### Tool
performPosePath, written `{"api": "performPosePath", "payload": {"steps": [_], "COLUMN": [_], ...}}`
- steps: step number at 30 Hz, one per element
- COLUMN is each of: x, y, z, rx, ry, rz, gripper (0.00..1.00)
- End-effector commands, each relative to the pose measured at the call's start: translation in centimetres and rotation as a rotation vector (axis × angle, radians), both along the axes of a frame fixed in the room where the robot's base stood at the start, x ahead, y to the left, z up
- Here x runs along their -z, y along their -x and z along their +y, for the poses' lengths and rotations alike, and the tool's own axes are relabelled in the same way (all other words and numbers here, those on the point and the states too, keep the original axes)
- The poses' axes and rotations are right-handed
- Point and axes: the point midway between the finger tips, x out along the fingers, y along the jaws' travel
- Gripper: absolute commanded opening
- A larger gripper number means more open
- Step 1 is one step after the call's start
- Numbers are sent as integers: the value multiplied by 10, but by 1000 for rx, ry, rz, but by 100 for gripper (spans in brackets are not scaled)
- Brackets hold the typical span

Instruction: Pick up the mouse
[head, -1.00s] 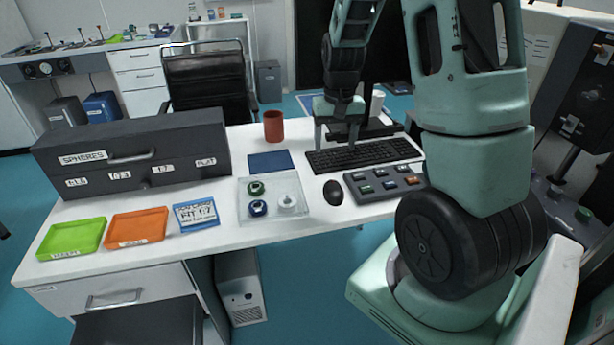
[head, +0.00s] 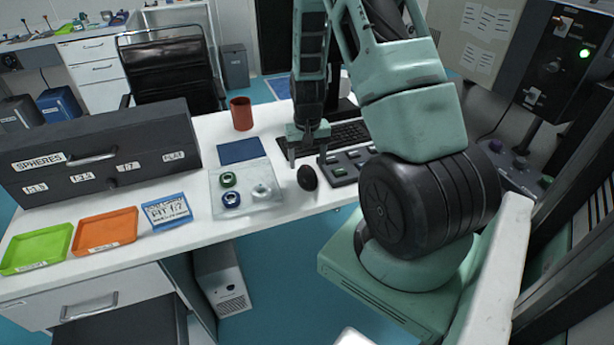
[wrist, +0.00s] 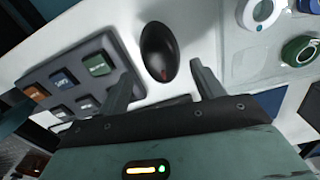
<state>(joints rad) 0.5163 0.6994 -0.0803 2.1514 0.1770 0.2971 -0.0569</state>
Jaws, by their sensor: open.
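The black mouse (head: 307,178) lies on the white desk, between the clear tray of lens rings and the button pad. My gripper (head: 307,160) is just behind and above the mouse in the head view, fingers pointing down. In the wrist view the mouse (wrist: 159,52) lies ahead of the two fingertips, roughly midway between their lines. My gripper (wrist: 158,76) is open and empty there, and I see no contact with the mouse. The exact height of the fingertips above the desk is hard to tell.
The button pad (head: 346,164) is close to the mouse's right, and the clear tray (head: 229,203) is to its left. The keyboard (head: 350,133) is behind. A red cup (head: 241,114) and a dark blue pad (head: 241,151) stand farther left. The desk's front edge is near.

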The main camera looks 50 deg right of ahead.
Motion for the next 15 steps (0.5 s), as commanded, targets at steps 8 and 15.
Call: {"api": "performPosePath", "payload": {"steps": [8, 15], "x": [29, 51], "y": [0, -1], "z": [0, 0], "rx": [-1, 0], "ry": [-3, 0], "rz": [4, 0], "gripper": [67, 67]}}
